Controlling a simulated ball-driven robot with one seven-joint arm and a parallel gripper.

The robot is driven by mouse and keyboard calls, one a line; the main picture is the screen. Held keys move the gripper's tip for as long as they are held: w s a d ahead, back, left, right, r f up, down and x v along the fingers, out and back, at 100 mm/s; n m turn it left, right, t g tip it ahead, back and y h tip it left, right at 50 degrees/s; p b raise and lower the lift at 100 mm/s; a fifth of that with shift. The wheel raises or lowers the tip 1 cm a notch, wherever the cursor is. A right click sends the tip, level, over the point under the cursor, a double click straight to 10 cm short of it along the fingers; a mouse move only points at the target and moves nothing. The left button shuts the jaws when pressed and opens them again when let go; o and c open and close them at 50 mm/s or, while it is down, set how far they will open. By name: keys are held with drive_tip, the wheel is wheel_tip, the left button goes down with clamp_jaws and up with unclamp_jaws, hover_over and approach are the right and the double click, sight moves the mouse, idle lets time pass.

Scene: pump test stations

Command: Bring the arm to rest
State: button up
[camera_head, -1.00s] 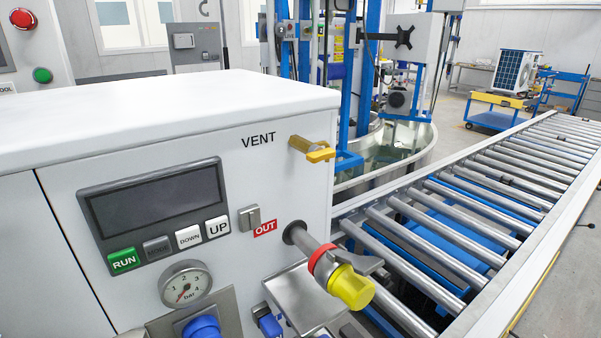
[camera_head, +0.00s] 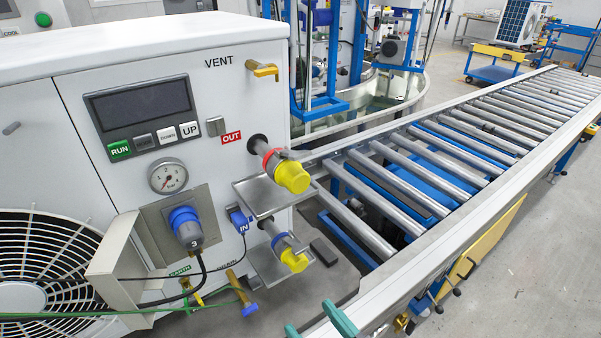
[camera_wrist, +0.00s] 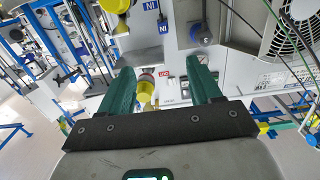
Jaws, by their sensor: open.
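My gripper (camera_head: 316,325) shows only as two green fingertips at the bottom edge of the head view, in front of the roller conveyor and right of the white test unit (camera_head: 130,65). In the wrist view my gripper (camera_wrist: 160,66) has its two green fingers spread wide apart, with nothing held between them. The unit's front appears upside down beyond the fingers. A yellow-capped fitting (camera_wrist: 146,90) shows in the gap between the fingers, farther off, with no contact that I can make out. The rest of my arm is hidden in the head view.
Yellow-capped OUT (camera_head: 292,177) and lower (camera_head: 294,261) fittings stick out from the unit. A blue plug (camera_head: 186,227) with a black cable, a green cable (camera_head: 140,311) and a fan grille (camera_head: 45,265) lie left.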

drive_tip(key=s+d+f+m+g+h, duration=0.35)
drive_tip(key=d+f+g+h, duration=0.3)
drive_tip(key=d+f, duration=0.75)
drive_tip(key=s+d+f+m+g+h, duration=0.1)
drive_tip(key=s+d+f+m+g, duration=0.1)
drive_tip(key=s+d, duration=0.3)
drive_tip(key=s+d+f+m+g+h, duration=0.1)
drive_tip(key=s+d+f+g+h, duration=0.1)
drive_tip(key=s+d+g, duration=0.3)
drive_tip(key=s+f, duration=0.1)
drive_tip(key=s, duration=0.3)
drive_tip(key=shift+s+d+f+m+p, duration=0.2)
drive_tip(key=shift+s+d+m+p, duration=0.1)
drive_tip(key=shift+s+m+p, duration=0.05)
drive_tip(key=shift+h, duration=0.25)
drive_tip(key=shift+c, duration=0.4)
